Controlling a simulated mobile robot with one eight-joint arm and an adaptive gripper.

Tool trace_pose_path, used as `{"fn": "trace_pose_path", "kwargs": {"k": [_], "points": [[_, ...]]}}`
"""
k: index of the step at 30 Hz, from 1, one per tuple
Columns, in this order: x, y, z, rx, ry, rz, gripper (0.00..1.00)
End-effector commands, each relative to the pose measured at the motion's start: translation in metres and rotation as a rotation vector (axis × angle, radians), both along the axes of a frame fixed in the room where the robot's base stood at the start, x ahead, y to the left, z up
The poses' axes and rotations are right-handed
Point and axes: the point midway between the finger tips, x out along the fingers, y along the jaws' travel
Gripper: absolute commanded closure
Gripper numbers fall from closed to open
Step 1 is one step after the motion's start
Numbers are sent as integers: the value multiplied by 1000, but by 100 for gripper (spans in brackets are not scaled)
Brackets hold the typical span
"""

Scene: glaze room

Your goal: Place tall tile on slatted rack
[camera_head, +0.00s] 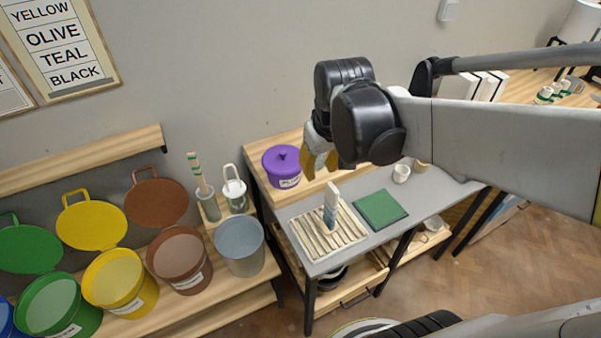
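A tall, narrow tile (331,204), white above and blue-grey below, stands upright on the pale slatted rack (306,239). The rack lies on the grey table near its left front corner. My gripper (319,172), with yellow fingers, hangs in the picture above the tile and slightly to its left, apart from it. The fingers look spread, with a gap between them. The black wrist hides part of the gripper.
A green mat (380,209) lies right of the rack, with a white cup (401,173) behind it. A purple lidded pot (282,166) stands at the back left. Open glaze buckets, including a yellow one (120,283) and a grey one (239,245), line the left bench.

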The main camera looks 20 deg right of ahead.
Motion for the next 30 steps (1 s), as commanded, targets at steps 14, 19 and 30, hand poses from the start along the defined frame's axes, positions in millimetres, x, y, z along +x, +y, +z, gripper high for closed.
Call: {"fn": "trace_pose_path", "kwargs": {"k": [14,19,30], "points": [[-66,67,28,50,-343,-3,71],[-67,68,29,53,-353,-5,71],[-67,68,28,52,-351,-4,100]]}}
